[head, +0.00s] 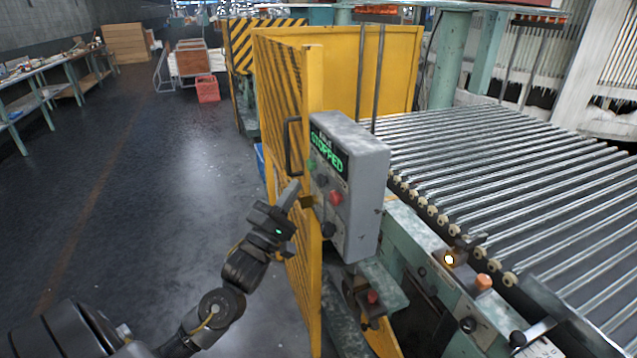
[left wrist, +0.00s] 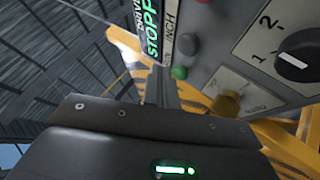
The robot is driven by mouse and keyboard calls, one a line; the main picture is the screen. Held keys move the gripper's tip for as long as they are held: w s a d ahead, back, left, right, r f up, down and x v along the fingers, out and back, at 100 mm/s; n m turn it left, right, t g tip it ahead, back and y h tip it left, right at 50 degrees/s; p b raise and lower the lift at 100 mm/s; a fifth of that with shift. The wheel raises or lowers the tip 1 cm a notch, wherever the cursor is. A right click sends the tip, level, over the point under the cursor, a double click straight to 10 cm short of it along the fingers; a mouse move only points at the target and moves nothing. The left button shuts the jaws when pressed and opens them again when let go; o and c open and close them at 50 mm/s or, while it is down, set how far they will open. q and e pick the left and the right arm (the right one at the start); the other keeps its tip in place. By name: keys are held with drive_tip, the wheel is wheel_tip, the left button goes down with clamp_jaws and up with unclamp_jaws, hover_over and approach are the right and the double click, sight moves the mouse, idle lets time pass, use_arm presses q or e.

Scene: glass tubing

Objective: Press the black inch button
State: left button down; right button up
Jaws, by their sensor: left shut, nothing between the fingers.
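The grey control box (head: 352,160) stands on the yellow guard panel, with a green "STOPPED" display (head: 328,151). A dark button (head: 322,180) sits between a green button (head: 311,165) and a red button (head: 336,197). Contact cannot be told.
A black selector knob (head: 328,230) sits low on the box and a yellow knob (left wrist: 228,102) is near the fingers. The yellow guard (head: 285,100) with a black handle (head: 290,145) stands beside it. The roller conveyor (head: 490,165) lies right. Open floor (head: 150,190) lies left.

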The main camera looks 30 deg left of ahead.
sight(323, 180)
use_arm(q)
drive_tip(key=shift+w+d, duration=0.7)
drive_tip(key=shift+w, duration=0.35)
drive_tip(key=shift+w+d, duration=0.1)
drive_tip(key=shift+w, duration=0.05)
idle(1.3)
drive_tip(key=shift+w+d+p, duration=0.15)
drive_tip(key=shift+w+p, duration=0.05)
drive_tip(key=shift+p, duration=0.1)
